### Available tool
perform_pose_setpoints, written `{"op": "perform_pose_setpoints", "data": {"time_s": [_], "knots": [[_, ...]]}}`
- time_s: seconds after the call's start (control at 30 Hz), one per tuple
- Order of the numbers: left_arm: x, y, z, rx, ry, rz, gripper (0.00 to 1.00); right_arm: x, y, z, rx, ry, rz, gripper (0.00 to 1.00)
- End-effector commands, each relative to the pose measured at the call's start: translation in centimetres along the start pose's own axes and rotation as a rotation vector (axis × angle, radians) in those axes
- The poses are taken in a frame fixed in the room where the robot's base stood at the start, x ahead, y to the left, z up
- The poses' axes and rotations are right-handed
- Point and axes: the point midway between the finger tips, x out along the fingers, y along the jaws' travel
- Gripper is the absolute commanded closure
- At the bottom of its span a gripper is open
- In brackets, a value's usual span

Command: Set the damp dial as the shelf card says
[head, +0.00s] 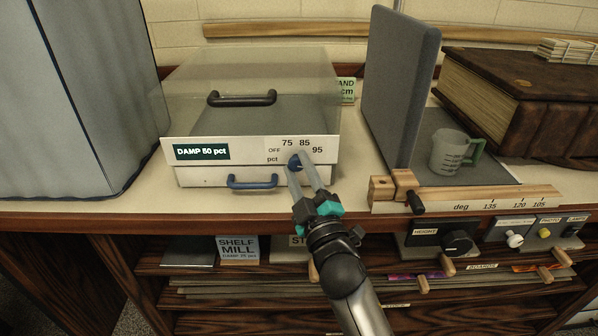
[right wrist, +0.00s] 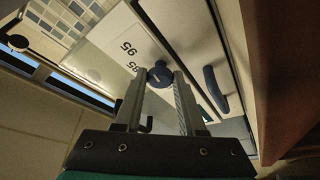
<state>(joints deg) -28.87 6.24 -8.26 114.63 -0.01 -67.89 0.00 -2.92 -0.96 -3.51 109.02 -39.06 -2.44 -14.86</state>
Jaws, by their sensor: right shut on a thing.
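The damp dial (head: 294,162) is a small dark blue knob on the white front of a clear-lidded box (head: 245,148). Marks OFF, 75, 85 and 95 stand around it, with "pct" at its left. In the right wrist view the knob (right wrist: 159,75) sits between the fingertips. My right gripper (head: 302,168) is shut on the dial, its fingers partly hiding it; the pointer setting is not clear. A green label (head: 201,152) on the box appears to read "DAMP 50 pct". The shelf card (head: 238,248) below reads "SHELF MILL DAMP 75 pct". My left gripper is out of view.
A blue handle (head: 252,182) is on the box front and a black one (head: 242,98) on its lid. A grey upright panel (head: 398,85), a measuring cup (head: 450,152) and a thick book (head: 520,100) stand right. A large grey case (head: 75,100) stands left.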

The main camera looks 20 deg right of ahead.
Motion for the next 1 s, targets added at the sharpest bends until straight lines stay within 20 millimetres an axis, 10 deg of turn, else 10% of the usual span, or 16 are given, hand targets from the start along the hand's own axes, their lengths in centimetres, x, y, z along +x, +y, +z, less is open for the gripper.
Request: {"op": "perform_pose_setpoints", "data": {"time_s": [0.37,0.4,0.6,1.0], "knots": [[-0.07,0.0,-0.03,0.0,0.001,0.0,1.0,-0.02,-0.06,0.03,0.004,-0.001,-0.001,1.0],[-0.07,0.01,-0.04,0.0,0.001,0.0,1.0,-0.02,-0.06,0.03,0.003,-0.001,-0.001,0.56],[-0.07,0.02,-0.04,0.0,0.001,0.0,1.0,-0.01,-0.04,0.02,0.003,-0.001,0.0,0.34],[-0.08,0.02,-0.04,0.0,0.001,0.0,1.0,-0.57,-0.07,0.04,0.003,-0.001,-0.001,0.31]]}}
